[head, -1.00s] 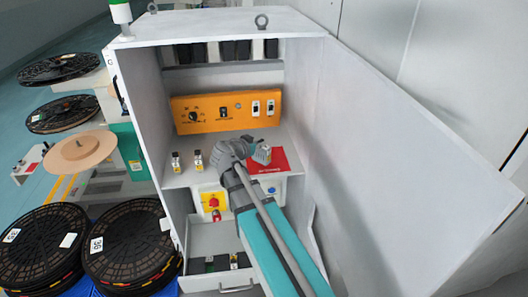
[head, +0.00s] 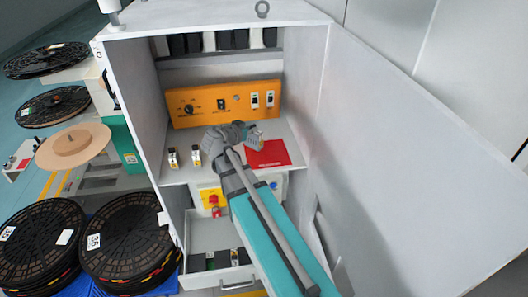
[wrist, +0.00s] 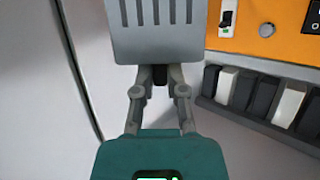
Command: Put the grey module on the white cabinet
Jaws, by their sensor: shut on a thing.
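My gripper (head: 248,137) is inside the white cabinet (head: 147,100), above its inner shelf. The cabinet's door stands open to the right. My arm hides part of the shelf front and the lower boxes.
The red sheet (head: 268,154) lies on the shelf. Two small modules (head: 184,156) stand to its left. An orange switch panel (head: 222,104) is behind. Below is an open drawer (head: 222,270). The open door (head: 400,160) bounds the right side. Black reels (head: 130,235) stand at left.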

